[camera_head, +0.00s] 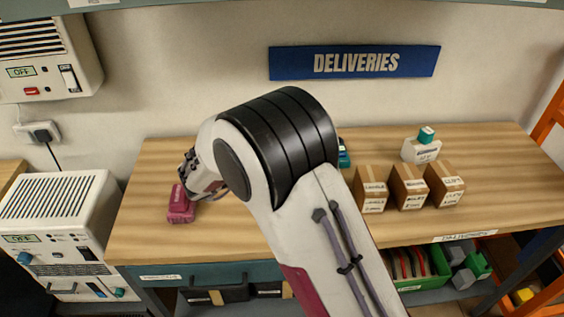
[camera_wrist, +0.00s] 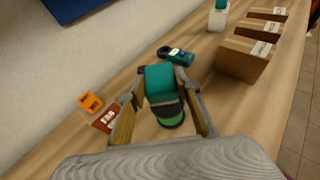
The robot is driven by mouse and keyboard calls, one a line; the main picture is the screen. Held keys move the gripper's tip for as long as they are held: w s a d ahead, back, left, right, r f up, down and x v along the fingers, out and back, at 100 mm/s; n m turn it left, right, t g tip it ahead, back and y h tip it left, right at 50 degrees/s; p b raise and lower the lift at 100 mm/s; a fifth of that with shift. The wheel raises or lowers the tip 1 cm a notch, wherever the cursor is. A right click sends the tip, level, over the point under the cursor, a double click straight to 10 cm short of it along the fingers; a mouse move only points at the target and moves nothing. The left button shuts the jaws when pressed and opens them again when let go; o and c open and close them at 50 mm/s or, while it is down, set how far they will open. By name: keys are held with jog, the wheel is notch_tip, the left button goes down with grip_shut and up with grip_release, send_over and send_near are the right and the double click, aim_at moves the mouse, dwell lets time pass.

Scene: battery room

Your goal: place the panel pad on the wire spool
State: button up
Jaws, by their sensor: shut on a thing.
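In the wrist view, my gripper (camera_wrist: 162,100) has its two fingers on either side of a teal block (camera_wrist: 160,78), which I take to be the panel pad. It is shut on this pad. Directly below the pad shows a dark round body with a green rim (camera_wrist: 171,120), which looks like the wire spool on the bench. I cannot tell whether pad and spool touch. In the head view, my arm hides the fingers, the pad and the spool.
A teal device (camera_wrist: 176,56) lies just beyond the pad. Cardboard boxes (camera_head: 371,190) and a white unit with a teal top (camera_head: 421,150) stand to the right. An orange item (camera_wrist: 91,102) and red card (camera_wrist: 107,121) lie left. A magenta block (camera_head: 181,207) shows at the bench's left.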

jog(key=shift+f, duration=1.8)
jog(key=shift+f, duration=0.15)
jog(key=o, duration=1.1)
jog(key=shift+r, duration=0.2)
jog(key=v, duration=1.2)
